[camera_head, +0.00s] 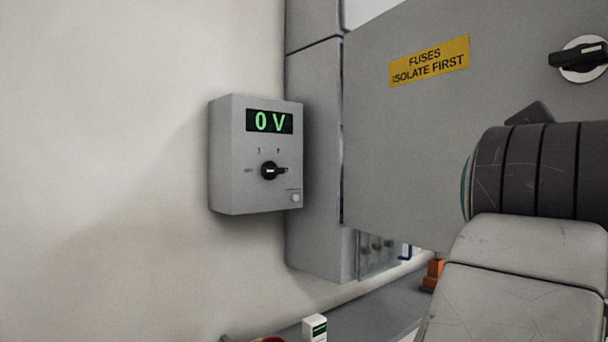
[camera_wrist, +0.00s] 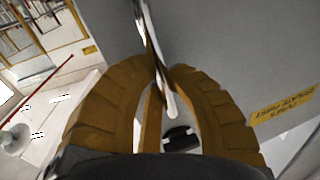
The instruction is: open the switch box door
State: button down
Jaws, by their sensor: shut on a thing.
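The switch box door (camera_head: 430,150) is a large grey panel with a yellow "FUSES ISOLATE FIRST" label (camera_head: 429,61). It stands swung out at an angle, its right side nearer to me. A black rotary handle (camera_head: 580,58) on a white disc is at its upper right. In the wrist view the door's grey face (camera_wrist: 235,50) fills the right, with the label upside down. My gripper (camera_wrist: 160,80), with brown-yellow fingers, is shut around the thin pale door edge. The handle (camera_wrist: 181,139) shows between the fingers. In the head view my arm hides the door's lower right, and my fingertips are hidden.
A grey wall unit (camera_head: 230,150) reading 0 V hangs left of the cabinet (camera_head: 314,150). Below the door, part of the box interior (camera_head: 375,246) shows. A small white device (camera_head: 314,328) is at the bottom. The pale wall at left is clear.

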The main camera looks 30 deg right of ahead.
jog(key=shift+f, duration=0.15)
jog(key=c, duration=1.6)
grip_release()
jog(key=shift+s, duration=0.2)
jog(key=o, duration=0.5)
jog(key=shift+s+a, duration=0.2)
jog(key=shift+a, duration=1.05)
jog(key=shift+s+a, duration=0.2)
jog(key=shift+a, duration=1)
jog(key=shift+s+a, duration=0.2)
jog(key=shift+a, duration=1.05)
jog(key=shift+w+d, duration=0.1)
